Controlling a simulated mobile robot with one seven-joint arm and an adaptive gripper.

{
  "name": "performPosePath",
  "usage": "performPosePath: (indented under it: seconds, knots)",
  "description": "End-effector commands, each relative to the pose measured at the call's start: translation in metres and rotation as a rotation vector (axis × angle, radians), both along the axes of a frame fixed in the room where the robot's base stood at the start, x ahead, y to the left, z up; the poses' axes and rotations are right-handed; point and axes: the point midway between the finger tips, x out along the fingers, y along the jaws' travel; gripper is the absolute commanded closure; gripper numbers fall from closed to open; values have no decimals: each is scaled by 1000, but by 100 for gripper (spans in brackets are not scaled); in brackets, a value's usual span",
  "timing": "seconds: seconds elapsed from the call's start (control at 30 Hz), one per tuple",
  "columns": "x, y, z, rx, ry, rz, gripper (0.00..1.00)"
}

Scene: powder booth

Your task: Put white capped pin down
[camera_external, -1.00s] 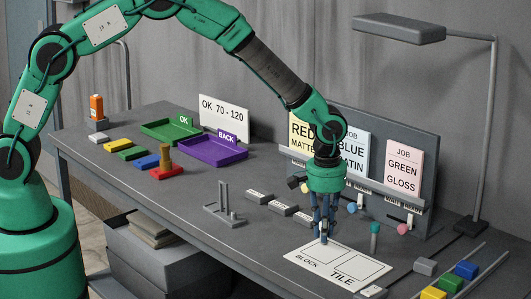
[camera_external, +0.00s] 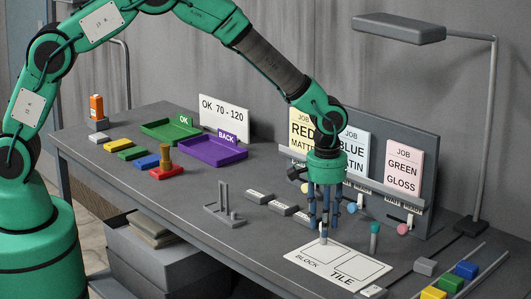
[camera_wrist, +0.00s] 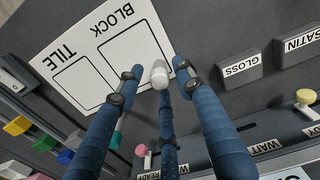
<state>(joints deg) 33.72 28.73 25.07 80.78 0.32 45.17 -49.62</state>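The white capped pin (camera_external: 323,232) stands upright, or nearly so, on the white BLOCK/TILE card (camera_external: 300,258), around the BLOCK outline. In the wrist view the pin (camera_wrist: 160,74) shows between the spread fingertips, near the edge of the BLOCK outline; I cannot tell exactly where its foot rests. My gripper (camera_external: 325,222) is above the pin, with its blue fingers spread open around it. In the wrist view my gripper (camera_wrist: 155,88) shows gaps between the fingers and the pin.
A teal-topped pin (camera_external: 375,238) stands right of the card. Several small label blocks (camera_external: 283,208) lie behind-left. A grey stand (camera_external: 223,212) is farther left. The job-card rack (camera_external: 425,165) rises behind, with coloured knobs. Coloured blocks (camera_external: 450,283) sit at front right.

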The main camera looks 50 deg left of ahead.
Motion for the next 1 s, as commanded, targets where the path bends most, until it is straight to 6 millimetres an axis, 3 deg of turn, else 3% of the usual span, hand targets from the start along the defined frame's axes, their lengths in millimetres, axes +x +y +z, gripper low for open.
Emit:
performPosePath:
  seconds: [0.3, 0.5, 0.7, 1.0]
  knots:
    - [0, -1, 55, -2, -3, 0, 63]
    - [0, 0, 82, -1, 0, 0, 63]
    - [-1, 0, 95, -1, 0, 0, 63]
    - [-1, 0, 97, 0, 0, 0, 63]
